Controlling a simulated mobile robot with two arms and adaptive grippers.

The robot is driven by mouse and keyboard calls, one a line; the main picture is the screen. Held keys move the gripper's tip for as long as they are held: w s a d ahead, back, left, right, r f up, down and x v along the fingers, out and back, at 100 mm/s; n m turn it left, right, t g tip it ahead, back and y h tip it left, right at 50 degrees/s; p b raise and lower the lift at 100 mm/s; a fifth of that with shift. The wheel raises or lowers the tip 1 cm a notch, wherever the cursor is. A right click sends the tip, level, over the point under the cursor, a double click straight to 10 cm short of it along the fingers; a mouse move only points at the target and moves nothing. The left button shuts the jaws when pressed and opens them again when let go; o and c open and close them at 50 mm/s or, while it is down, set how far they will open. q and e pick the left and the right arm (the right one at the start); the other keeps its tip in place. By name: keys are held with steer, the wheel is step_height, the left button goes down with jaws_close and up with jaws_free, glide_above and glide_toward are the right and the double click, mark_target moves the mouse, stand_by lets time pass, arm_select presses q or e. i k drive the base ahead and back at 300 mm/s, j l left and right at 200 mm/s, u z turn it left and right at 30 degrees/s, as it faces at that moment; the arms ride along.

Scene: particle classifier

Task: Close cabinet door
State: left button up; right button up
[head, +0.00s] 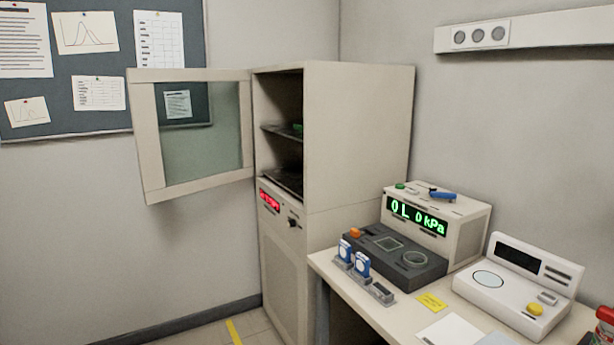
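The tall beige cabinet (358,140) stands in the corner, left of the bench. Its door (140,137), a beige frame around a glass pane (198,130), is swung wide open to the left. The door joins the cabinet at the left edge of the opening. Below the opening are a red display (270,200) and a black knob (293,221). Neither of my grippers is in view.
The bench (395,318) at right holds a device with a green kPa display (417,217), a dark unit (395,256), a white instrument (512,287) and small blue-and-white items (362,265). A pinboard (105,62) hangs behind the door. Floor shows left of the cabinet, with a yellow stripe (234,331).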

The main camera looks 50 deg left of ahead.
mark_target(140, 81)
steer(key=u, duration=1.55)
